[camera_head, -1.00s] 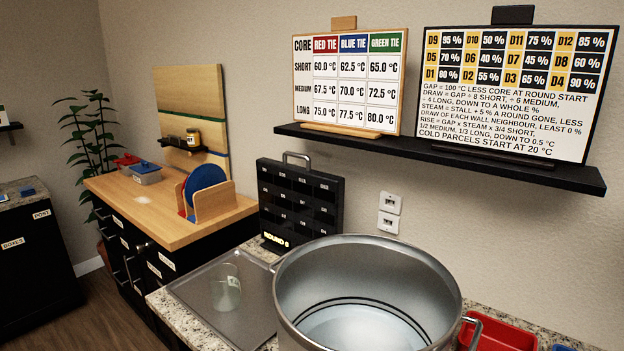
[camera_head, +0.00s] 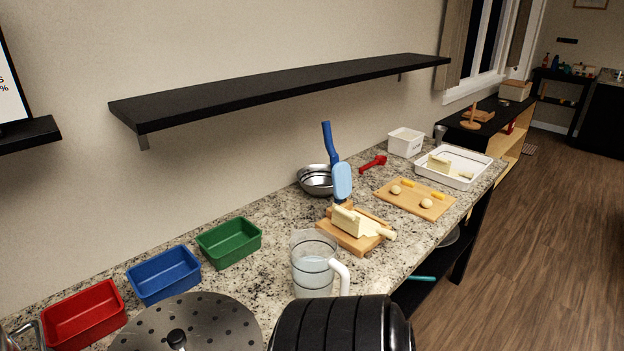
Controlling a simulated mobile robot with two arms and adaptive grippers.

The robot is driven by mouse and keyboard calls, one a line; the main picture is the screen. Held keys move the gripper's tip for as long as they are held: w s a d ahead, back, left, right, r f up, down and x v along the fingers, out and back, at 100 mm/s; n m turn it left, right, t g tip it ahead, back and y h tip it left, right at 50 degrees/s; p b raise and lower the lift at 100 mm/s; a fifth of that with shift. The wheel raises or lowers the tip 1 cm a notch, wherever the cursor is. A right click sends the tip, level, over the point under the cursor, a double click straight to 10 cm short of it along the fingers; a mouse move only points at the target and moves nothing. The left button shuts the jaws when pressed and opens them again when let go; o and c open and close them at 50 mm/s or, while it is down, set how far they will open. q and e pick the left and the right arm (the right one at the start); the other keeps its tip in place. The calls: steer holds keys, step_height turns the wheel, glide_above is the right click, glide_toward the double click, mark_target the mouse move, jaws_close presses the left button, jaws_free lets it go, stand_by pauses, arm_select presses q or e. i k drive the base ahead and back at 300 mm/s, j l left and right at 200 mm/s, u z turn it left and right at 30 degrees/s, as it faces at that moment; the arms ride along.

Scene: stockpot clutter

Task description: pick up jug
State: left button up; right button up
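The jug (camera_head: 311,272) is clear with a white handle (camera_head: 341,273) on its right side. It stands upright on the granite counter, in front of a wooden board with a pale block on it. Its lower edge is close to the bottom of the view and partly hidden. The jug looks pale inside, but I cannot tell for sure what it holds. Neither of my grippers shows in the head view.
Red (camera_head: 84,316), blue (camera_head: 163,275) and green (camera_head: 229,242) bins line the counter at the left. A perforated disc (camera_head: 215,325) lies in front of them. The board (camera_head: 350,240), a steel bowl (camera_head: 315,181) and a cutting board (camera_head: 440,208) stand farther back. A black shelf (camera_head: 290,90) hangs above.

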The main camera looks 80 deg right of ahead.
mark_target(314, 263)
steer(key=z, duration=2.5)
steer(key=u, duration=2.3)
steer(key=i+l, duration=0.1)
steer(key=z, duration=2.35)
